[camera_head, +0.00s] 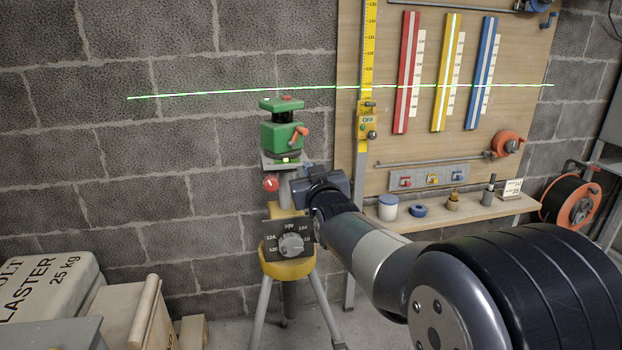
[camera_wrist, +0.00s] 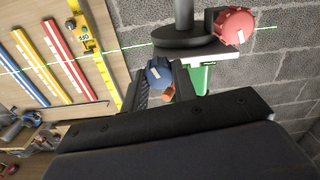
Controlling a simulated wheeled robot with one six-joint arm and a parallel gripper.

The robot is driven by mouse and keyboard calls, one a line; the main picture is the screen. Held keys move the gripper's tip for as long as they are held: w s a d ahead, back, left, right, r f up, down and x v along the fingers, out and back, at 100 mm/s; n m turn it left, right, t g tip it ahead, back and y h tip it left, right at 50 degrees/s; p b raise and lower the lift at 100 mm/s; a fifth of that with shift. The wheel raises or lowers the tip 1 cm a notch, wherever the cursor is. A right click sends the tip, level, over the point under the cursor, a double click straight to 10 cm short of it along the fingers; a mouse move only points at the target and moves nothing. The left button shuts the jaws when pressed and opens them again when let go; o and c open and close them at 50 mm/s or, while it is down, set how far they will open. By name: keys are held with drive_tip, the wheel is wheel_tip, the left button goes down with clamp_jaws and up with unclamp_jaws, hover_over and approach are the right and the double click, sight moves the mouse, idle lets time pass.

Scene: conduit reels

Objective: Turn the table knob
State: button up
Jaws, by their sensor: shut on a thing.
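A green laser level (camera_head: 282,133) with an orange lever stands on a small pale table plate (camera_head: 272,161) on top of a yellow tripod (camera_head: 290,268). A red knob (camera_head: 271,184) is at the left under the plate; it also shows in the wrist view (camera_wrist: 235,25). In the wrist view a blue knob (camera_wrist: 158,72) sits between the fingers of my gripper (camera_head: 304,190), which is shut on it. In the head view my gripper hides the blue knob, at the right of the tripod head. A numbered dial (camera_head: 291,244) with a grey knob faces forward below.
A green laser line crosses the wall and pegboard (camera_head: 400,60). A yellow scale (camera_head: 367,50) stands right of the tripod. A shelf (camera_head: 470,210) with small pots is behind my arm. A cable reel (camera_head: 572,203) is at far right; a plaster sack (camera_head: 45,285) is at lower left.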

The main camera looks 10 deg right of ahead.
drive_tip(key=o, duration=1)
drive_tip(key=shift+s, duration=0.1)
drive_tip(key=s, duration=1)
drive_tip(key=shift+s, duration=0.3)
drive_tip(key=shift+m, duration=0.5)
drive_tip(key=w+p, duration=0.1)
drive_tip(key=w, duration=0.9)
drive_tip(key=shift+w, duration=0.4)
